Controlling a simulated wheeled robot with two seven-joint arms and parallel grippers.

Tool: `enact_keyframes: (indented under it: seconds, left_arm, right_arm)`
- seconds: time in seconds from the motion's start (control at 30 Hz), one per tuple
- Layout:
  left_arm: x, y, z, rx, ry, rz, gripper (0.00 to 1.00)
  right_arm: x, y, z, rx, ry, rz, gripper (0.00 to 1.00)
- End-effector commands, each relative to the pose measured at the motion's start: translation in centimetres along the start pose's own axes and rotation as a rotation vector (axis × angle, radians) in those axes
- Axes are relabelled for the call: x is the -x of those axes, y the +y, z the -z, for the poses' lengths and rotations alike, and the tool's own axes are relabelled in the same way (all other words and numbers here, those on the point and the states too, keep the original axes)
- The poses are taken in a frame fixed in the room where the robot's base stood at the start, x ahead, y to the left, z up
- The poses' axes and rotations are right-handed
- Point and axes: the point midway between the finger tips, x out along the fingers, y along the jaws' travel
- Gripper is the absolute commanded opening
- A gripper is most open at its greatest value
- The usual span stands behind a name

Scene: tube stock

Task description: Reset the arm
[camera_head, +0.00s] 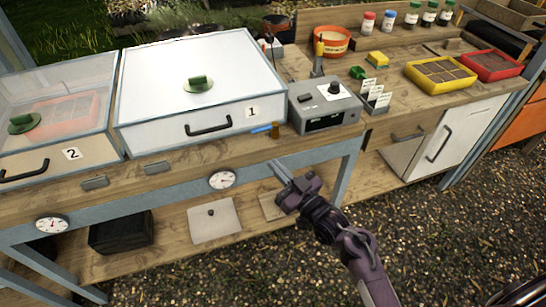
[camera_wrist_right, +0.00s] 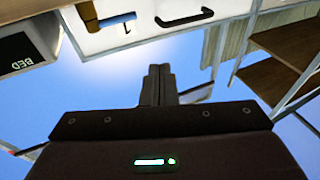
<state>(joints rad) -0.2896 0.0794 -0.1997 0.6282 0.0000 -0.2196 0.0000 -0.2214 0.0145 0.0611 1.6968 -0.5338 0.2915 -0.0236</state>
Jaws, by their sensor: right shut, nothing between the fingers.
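My right arm reaches in from the lower right in the head view. Its gripper (camera_head: 280,168) is in front of the bench's front edge, below the grey control box, with nothing held. In the right wrist view the two dark fingers (camera_wrist_right: 158,86) are pressed together, with no object between them. My left gripper is not in the head view.
White box 1 (camera_head: 157,109) and clear-lidded box 2 (camera_head: 100,100) stand on the wooden bench. A small brown-ended blue tool (camera_head: 275,131) lies by the grey control box (camera_head: 330,91). Yellow (camera_head: 441,88) and red (camera_head: 494,78) trays sit right. Gravel (camera_head: 440,240) lies open in front.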

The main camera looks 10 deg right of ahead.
Motion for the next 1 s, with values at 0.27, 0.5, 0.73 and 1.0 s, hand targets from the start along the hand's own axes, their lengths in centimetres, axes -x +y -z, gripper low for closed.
enact_keyframes:
  seconds: [0.27, 0.5, 0.73, 1.0]
  left_arm:
    - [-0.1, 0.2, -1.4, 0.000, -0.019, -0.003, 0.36]
    - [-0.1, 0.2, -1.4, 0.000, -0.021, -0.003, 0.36]
    - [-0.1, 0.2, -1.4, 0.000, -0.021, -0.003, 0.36]
    - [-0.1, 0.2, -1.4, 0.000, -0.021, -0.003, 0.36]
  right_arm:
    - [0.8, -0.2, -1.0, -0.007, -0.023, -0.006, 0.00]
    - [4.9, -0.9, -13.3, -0.086, -0.314, -0.066, 0.00]
    - [15.1, -3.4, -27.7, -0.158, -0.719, -0.133, 0.00]
    - [32.1, -7.2, -38.9, -0.189, -1.195, -0.191, 0.00]
